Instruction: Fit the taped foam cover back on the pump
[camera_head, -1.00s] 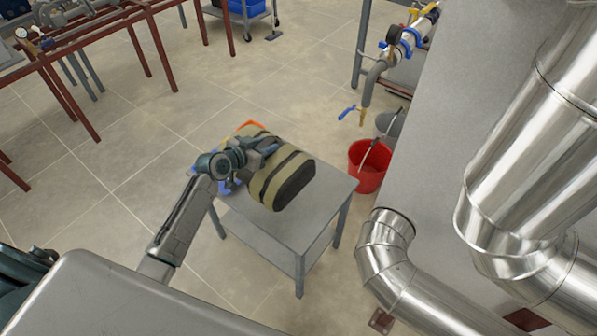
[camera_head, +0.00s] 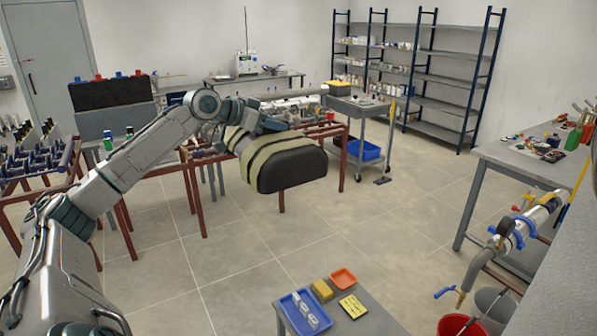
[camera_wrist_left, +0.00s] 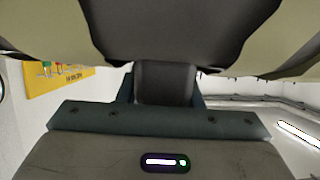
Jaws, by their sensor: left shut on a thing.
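The foam cover (camera_head: 285,162) is a dark grey rounded block with beige tape bands. It hangs in the air in the middle of the head view, in front of a red-legged bench (camera_head: 205,160). My left gripper (camera_head: 258,126) is shut on its upper left side. In the left wrist view the cover (camera_wrist_left: 175,25) fills the top of the picture, close to the gripper, and hides the fingertips. I cannot make out the pump for sure. My right gripper is not in view.
A cart (camera_head: 370,108) and shelves stand behind. A red bucket (camera_head: 460,326) and pipe (camera_head: 530,222) are at right. Floor between is open.

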